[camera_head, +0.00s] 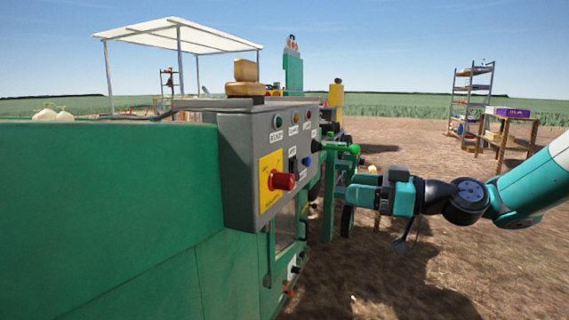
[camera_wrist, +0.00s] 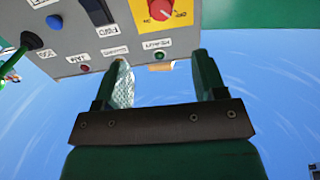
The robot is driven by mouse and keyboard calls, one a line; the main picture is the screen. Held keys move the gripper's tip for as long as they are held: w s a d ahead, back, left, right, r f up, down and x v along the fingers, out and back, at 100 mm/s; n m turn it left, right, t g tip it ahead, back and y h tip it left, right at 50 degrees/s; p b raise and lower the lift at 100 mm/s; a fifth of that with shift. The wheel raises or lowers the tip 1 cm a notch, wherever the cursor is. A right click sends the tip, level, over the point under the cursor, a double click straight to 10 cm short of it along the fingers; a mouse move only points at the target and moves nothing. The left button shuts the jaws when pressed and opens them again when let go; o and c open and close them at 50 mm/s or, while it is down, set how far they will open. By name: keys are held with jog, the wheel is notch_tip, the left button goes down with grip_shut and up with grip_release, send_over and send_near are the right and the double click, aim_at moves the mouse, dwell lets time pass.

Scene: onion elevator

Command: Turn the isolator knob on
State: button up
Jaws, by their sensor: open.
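The isolator knob (camera_head: 281,181) is a red knob on a yellow plate (camera_head: 268,172), low on the face of a grey control box (camera_head: 237,160). In the wrist view the red knob (camera_wrist: 160,9) shows at the top edge, partly cut off by the frame, on its yellow plate. My gripper (camera_head: 335,186) is to the right of the control box in the head view, apart from the knob. In the wrist view its two fingers (camera_wrist: 160,80) are spread with nothing between them. The knob's exact position marking is too small to read.
The box also carries several small buttons, a black switch (camera_head: 292,165) and a green-knobbed lever (camera_head: 352,149). The green machine body (camera_head: 100,200) fills the left side. Shelves (camera_head: 472,95) and a table with a purple box (camera_head: 508,113) stand far right. Open dirt ground lies at right.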

aim_at(293, 181)
jog(key=p+x, duration=0.2)
jog(key=x, duration=1.3)
jog(key=shift+a+f, duration=0.1)
jog(key=shift+a, duration=0.15)
jog(key=c, duration=0.9)
